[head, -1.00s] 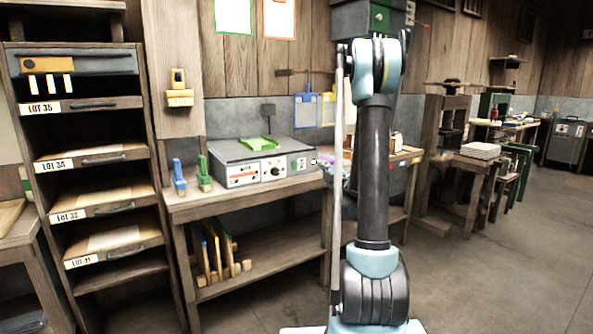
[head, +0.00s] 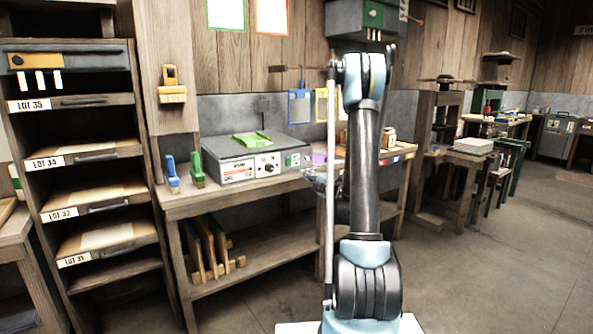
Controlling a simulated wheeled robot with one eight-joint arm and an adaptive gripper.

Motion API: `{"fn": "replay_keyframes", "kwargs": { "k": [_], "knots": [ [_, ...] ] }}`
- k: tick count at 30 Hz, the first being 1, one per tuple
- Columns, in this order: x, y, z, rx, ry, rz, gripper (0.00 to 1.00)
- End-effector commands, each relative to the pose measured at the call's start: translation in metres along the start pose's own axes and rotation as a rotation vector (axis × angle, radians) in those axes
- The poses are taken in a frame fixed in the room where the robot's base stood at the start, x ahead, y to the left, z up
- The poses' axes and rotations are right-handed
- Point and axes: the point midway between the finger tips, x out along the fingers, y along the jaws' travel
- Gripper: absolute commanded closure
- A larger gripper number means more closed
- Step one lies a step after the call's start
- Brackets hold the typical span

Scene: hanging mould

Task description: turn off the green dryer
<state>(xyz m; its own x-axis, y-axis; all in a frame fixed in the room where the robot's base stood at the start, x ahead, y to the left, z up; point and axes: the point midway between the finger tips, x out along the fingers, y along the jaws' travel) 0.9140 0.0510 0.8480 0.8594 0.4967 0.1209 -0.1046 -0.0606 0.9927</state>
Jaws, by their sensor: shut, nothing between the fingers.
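A grey box-shaped appliance (head: 237,151) stands on the wooden workbench, left of my arm. Its front has a white panel with a dark knob (head: 267,164) and a small green panel (head: 292,160) at the right end. A flat green piece (head: 252,138) lies on top. A dark wall box (head: 343,19) with a green panel (head: 373,14) hangs above my arm. I cannot tell for certain which is the green dryer. My gripper (head: 309,176) shows small and partly hidden behind my arm. It is shut and empty, just right of the grey appliance, apparently not touching it.
A green clamp-like tool (head: 197,171) and a blue one (head: 172,175) stand at the bench's left end. A labelled drawer rack (head: 97,201) stands at left. More items crowd the bench behind my arm. The floor (head: 480,270) at right is clear.

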Motion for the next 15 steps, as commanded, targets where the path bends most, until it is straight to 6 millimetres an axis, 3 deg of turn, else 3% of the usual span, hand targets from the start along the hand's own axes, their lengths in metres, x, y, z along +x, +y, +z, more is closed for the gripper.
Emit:
{"fn": "replay_keyframes", "kwargs": {
  "k": [15],
  "knots": [
    [0.082,0.0,-0.001,0.001,0.002,0.0,1.0]
  ]
}}
